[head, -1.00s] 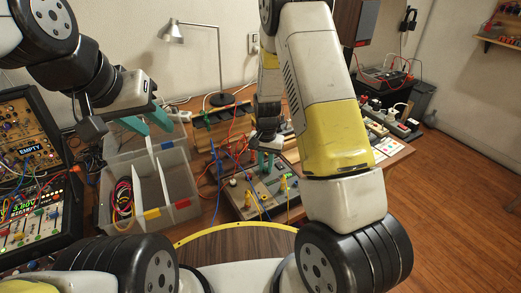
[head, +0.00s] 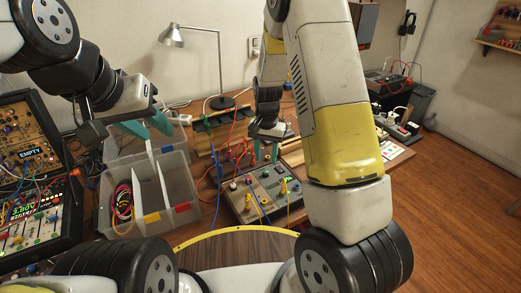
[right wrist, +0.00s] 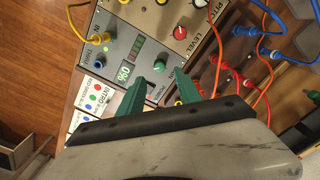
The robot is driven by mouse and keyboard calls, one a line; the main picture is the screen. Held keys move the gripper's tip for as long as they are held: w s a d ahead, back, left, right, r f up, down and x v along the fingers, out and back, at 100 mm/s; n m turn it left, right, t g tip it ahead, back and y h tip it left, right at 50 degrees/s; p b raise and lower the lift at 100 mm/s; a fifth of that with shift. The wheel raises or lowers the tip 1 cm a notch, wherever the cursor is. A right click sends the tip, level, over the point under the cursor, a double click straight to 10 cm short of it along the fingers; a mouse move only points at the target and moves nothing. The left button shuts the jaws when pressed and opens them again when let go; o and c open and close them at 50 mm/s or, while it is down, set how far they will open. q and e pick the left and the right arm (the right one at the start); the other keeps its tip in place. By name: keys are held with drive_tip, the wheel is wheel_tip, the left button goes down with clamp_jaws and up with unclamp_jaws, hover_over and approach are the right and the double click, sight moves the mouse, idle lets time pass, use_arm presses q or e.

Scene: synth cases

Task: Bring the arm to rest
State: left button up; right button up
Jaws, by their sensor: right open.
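My right gripper (head: 265,152) is above the back edge of a grey panel module (head: 270,207) with knobs and plugged cables. In the right wrist view its two green fingers (right wrist: 172,82) are apart with nothing between them, over the module's face (right wrist: 125,50) with a level bar and a percent display. My left gripper (head: 149,127) hangs at the left over the back of a clear divided bin (head: 120,165). Its green fingers look apart, with nothing seen between them. My right arm hides part of the table behind it.
The bin holds coiled cables (head: 123,203). A synth case (head: 35,160) stands at the far left. A lamp (head: 220,100) stands at the back. Red, orange and blue cables (right wrist: 265,60) lie close to my right fingers. Power strips (head: 400,126) lie on the right; floor beyond is open.

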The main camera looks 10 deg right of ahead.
drive_tip(key=shift+r, duration=0.8)
drive_tip(key=shift+r, duration=0.1)
drive_tip(key=s+d+r+n+t+y, duration=0.15)
drive_tip(key=s+r, duration=0.35)
drive_tip(key=r, duration=0.5)
drive_tip(key=s+r+n+t+y, duration=0.15)
drive_tip(key=s+r, duration=0.25)
drive_tip(key=r, duration=0.5)
drive_tip(key=s+r+n+t, duration=0.1)
drive_tip(key=s+r, duration=0.3)
drive_tip(key=s, duration=0.3)
drive_tip(key=s+d+r+n+t, duration=0.1)
drive_tip(key=s+r+t, duration=0.1)
drive_tip(key=s, duration=0.5)
drive_tip(key=shift+d+r+h, duration=0.3)
drive_tip(key=shift+r+h, duration=0.1)
drive_tip(key=shift+r, duration=0.45)
